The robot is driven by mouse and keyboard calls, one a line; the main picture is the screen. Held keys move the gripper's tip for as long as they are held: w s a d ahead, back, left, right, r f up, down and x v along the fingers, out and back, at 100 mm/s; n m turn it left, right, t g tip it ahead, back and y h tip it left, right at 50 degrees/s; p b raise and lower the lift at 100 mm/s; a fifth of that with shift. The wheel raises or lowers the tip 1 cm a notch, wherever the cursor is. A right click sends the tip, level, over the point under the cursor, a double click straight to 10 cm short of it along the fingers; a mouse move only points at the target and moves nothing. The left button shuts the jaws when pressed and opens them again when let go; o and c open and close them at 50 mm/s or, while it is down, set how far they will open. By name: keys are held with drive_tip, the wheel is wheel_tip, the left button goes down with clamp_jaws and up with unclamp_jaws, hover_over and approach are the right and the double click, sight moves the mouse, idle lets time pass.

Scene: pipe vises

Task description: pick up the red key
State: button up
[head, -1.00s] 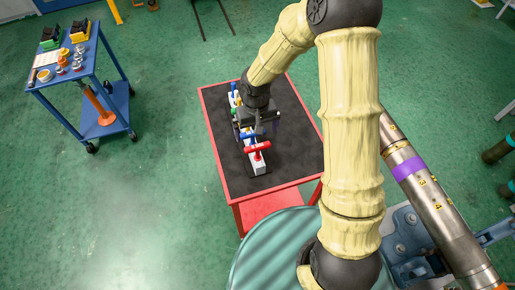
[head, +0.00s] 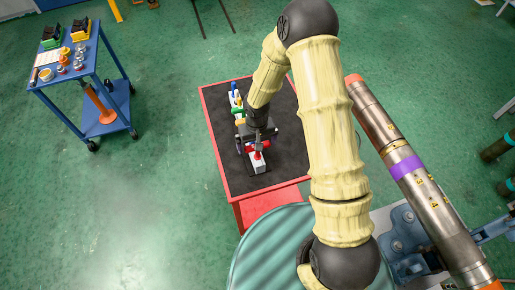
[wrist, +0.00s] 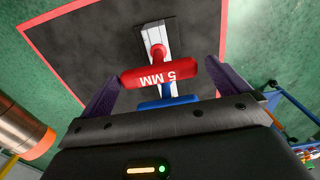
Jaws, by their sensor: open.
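The red key (head: 266,144) is a T-handle standing in the near end of a white holder (head: 257,166).
The holder stands on a dark mat (head: 285,165) on a red-framed table (head: 220,158). Green (head: 239,112) and blue (head: 234,88) pieces show at the holder's far end. A blue cart (head: 88,75) stands at left. A large metal pipe (head: 380,126) lies to the right.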

sight(258, 155)
drive_tip(key=shift+w+d+f+p, duration=0.1)
drive_tip(key=shift+f+p, duration=0.45)
drive_tip(key=shift+f, duration=0.7)
drive_tip(key=shift+d+f+p, duration=0.1)
drive_tip(key=shift+f+p, duration=0.45)
drive_tip(key=shift+f, duration=0.7)
drive_tip(key=shift+c, duration=0.4)
drive_tip(key=c, duration=0.8)
